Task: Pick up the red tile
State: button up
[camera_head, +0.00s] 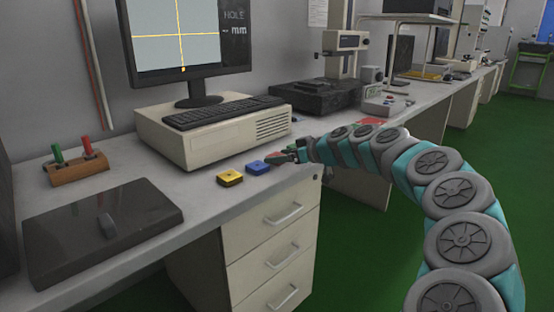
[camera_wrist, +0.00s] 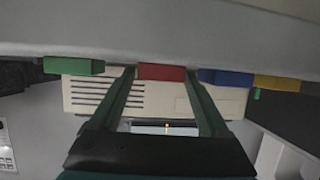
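The red tile (camera_wrist: 161,72) is at the upper middle of the wrist view, lying between the tips of my gripper's two fingers (camera_wrist: 159,74). The fingers are spread, one on each side of the tile. A narrow gap shows at the left; contact at the right cannot be told. In the head view part of the red tile (camera_head: 274,156) shows at the tip of my gripper (camera_head: 292,155), low over the bench's front edge. The arm and gripper hide the rest of it.
A blue tile (camera_head: 258,168) and a yellow tile (camera_head: 230,178) lie left of the red one on the bench (camera_head: 185,205). A green tile (camera_wrist: 73,66) lies on its other side. A beige computer case (camera_head: 215,132) with a keyboard stands close behind.

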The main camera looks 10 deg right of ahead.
jog(key=c, duration=1.1)
